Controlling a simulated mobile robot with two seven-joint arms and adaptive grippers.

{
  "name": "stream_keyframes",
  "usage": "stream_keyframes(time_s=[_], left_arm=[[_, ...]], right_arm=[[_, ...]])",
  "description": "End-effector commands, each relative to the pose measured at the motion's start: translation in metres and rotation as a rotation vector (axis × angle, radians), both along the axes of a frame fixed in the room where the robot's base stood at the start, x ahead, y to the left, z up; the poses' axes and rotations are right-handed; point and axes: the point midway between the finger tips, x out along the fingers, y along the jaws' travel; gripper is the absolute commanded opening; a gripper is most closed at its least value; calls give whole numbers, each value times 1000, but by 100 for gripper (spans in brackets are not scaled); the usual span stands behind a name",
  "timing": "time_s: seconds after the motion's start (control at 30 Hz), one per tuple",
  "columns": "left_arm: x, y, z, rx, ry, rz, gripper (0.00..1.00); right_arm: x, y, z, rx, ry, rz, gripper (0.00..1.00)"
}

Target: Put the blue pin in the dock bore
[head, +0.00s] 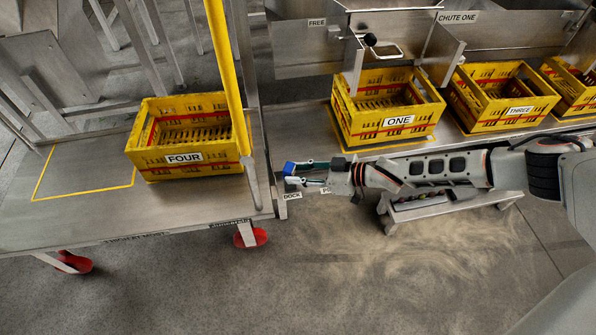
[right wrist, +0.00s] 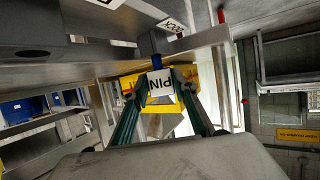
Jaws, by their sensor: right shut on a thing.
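The blue pin (head: 289,168) is at the tips of my right gripper (head: 302,173), which is shut on it. In the right wrist view the pin shows as a blue end (right wrist: 156,62) beyond a white plate lettered PIN (right wrist: 161,90) between the fingers. A DOCK label (head: 292,196) is on the shelf edge just below the gripper in the head view. It also shows beyond the pin in the right wrist view (right wrist: 173,27). The dock bore itself cannot be made out, and I cannot tell whether the pin touches the dock. My left gripper is not in view.
Yellow crate FOUR (head: 165,170) stands on a wheeled cart (head: 90,225) at left. Crates ONE (head: 360,132) and THREE (head: 490,118) stand on the bench behind my right arm. A yellow post (head: 228,75) rises near crate FOUR. A low stand (head: 440,208) is below the arm. The front floor is clear.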

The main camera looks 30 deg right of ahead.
Motion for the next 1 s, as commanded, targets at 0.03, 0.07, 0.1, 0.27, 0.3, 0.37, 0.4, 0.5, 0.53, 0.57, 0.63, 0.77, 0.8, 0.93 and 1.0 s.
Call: stream_keyframes(time_s=[0.03,0.07,0.1,0.27,0.3,0.37,0.4,0.5,0.53,0.57,0.63,0.77,0.8,0.93,1.0], left_arm=[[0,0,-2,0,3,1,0],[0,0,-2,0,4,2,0],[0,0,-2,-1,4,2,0],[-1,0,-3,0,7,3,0],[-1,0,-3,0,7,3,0],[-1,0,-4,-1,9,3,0],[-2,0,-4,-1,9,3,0],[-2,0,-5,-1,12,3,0],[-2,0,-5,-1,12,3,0],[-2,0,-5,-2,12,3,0],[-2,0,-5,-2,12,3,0],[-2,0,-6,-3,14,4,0],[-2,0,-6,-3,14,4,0],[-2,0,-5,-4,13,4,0],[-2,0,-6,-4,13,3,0]], right_arm=[[0,0,-2,0,1,0,8],[0,0,-3,1,1,0,8],[0,0,-3,1,1,0,8],[0,0,-7,1,1,0,8],[0,0,-8,1,1,0,8],[0,0,-9,1,1,0,8],[0,0,-10,0,0,0,8],[0,0,-12,0,0,0,8],[0,0,-13,0,0,0,8],[0,0,-14,0,0,0,8],[0,0,-15,0,0,0,8],[0,0,-18,-1,1,0,8],[0,0,-19,0,1,0,8],[0,0,-20,0,0,0,37],[0,0,-20,0,0,0,47]])
